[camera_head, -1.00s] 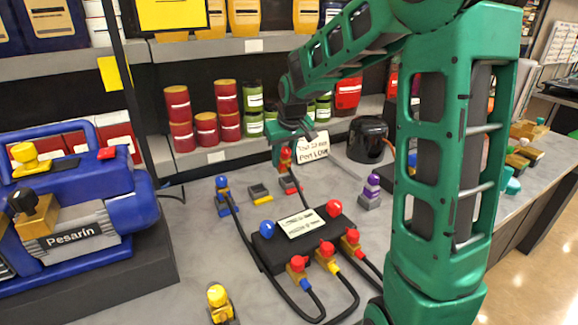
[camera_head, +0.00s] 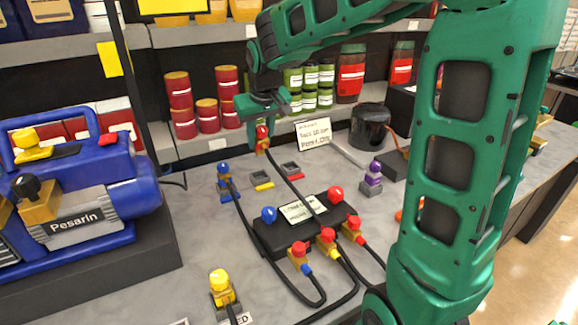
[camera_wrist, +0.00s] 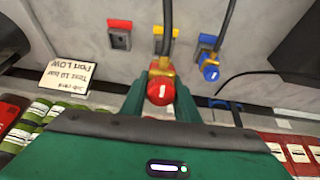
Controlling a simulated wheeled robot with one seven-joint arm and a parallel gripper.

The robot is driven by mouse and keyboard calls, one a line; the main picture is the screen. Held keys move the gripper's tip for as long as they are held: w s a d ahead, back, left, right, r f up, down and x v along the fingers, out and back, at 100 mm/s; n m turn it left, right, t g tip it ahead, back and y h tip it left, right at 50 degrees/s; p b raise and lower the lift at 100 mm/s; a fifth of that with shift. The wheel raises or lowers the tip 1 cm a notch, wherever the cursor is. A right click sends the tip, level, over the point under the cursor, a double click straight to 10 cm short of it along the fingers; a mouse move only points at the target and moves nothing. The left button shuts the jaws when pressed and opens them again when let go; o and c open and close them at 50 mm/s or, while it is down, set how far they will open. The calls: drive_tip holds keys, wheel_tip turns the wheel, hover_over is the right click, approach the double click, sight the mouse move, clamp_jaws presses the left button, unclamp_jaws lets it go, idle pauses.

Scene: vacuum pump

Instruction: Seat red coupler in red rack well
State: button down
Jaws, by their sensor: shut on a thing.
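My gripper (camera_head: 262,122) is shut on the red coupler (camera_head: 262,142), which has a red cap and a brass body with a black hose hanging from it. In the wrist view the red cap (camera_wrist: 160,92) sits between the fingers. The coupler is in the air, and in the head view it shows above and behind the yellow-marked well (camera_head: 262,181). The red-marked rack well (camera_head: 292,170) is empty, to the right of the yellow one. In the wrist view the red well (camera_wrist: 119,37) shows up and left of the coupler, clearly apart from it.
A blue coupler (camera_head: 225,182) stands in the well at left, and a purple one (camera_head: 372,178) at right. A black manifold (camera_head: 275,235) with several hoses lies in front. A sign card (camera_head: 314,132) and shelves of cans (camera_head: 180,105) stand behind. The yellow well is empty.

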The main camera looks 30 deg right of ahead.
drive_tip(key=shift+w+d+f, duration=0.4)
drive_tip(key=shift+d+f, duration=1.4)
drive_tip(key=shift+d, duration=0.1)
drive_tip(key=shift+w+d+f, duration=0.45)
drive_tip(key=shift+d+f, duration=1.3)
drive_tip(key=shift+d, duration=0.15)
drive_tip(key=shift+w+d+f, duration=0.4)
drive_tip(key=shift+d+f, duration=1.4)
drive_tip(key=shift+d, duration=0.1)
drive_tip(key=c, duration=1.4)
unclamp_jaws()
drive_tip(key=shift+o, duration=0.2)
